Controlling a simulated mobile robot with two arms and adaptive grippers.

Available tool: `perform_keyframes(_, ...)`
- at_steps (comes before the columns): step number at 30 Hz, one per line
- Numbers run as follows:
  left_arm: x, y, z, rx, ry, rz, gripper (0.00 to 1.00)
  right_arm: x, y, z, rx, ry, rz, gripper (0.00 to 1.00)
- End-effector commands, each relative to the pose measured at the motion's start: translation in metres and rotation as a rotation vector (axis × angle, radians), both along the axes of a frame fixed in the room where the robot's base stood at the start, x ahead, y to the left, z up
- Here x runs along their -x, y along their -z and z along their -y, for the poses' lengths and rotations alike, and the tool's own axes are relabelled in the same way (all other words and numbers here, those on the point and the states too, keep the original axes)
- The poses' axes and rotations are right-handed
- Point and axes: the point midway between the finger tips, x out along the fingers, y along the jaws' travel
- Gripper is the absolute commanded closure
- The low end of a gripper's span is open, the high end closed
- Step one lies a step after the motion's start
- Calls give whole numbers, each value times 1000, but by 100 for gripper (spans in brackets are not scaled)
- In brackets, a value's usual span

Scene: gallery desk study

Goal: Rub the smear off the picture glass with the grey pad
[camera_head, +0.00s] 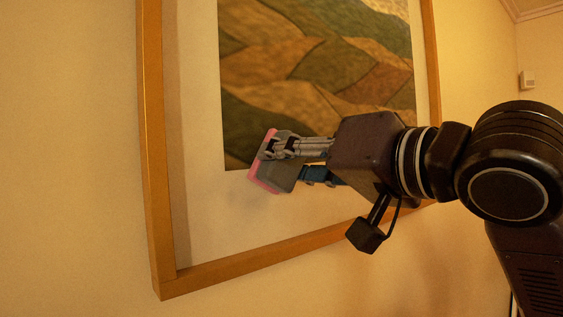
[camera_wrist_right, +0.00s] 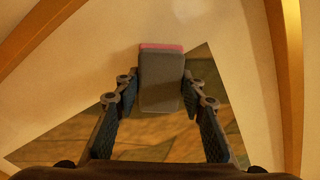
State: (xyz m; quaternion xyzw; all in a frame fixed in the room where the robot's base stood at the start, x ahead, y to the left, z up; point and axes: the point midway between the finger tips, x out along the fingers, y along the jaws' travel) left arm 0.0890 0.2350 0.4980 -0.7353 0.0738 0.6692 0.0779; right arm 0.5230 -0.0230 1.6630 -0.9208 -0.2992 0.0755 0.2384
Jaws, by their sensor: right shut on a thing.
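The picture glass (camera_head: 205,205) covers a framed landscape with a pale mat, hanging on the wall. My right gripper (camera_head: 287,162) is shut on the grey pad (camera_head: 275,178), which has a pink face layer turned to the glass. The pad is at the lower left corner of the landscape print. It seems at or very close to the glass; contact cannot be told. In the right wrist view the pad (camera_wrist_right: 161,85) sits between the two fingers. I cannot make out a smear; the pad or arm may hide it. My left gripper is not in view.
A wooden frame (camera_head: 153,150) borders the picture, with its lower rail (camera_head: 260,252) below the pad. Bare wall lies to the left and below. My right arm covers the picture's lower right.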

Motion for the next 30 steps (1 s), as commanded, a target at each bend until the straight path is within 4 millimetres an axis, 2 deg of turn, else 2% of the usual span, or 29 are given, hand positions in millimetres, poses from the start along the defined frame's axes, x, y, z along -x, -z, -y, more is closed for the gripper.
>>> perform_keyframes(6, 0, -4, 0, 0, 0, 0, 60, -13, -2, 18, -2, 5, -3, 82)
perform_keyframes(16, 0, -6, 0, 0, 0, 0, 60, -20, -4, 29, 0, 3, -3, 82)
perform_keyframes(30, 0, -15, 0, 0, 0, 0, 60, -41, -7, 57, -1, 3, -2, 82)
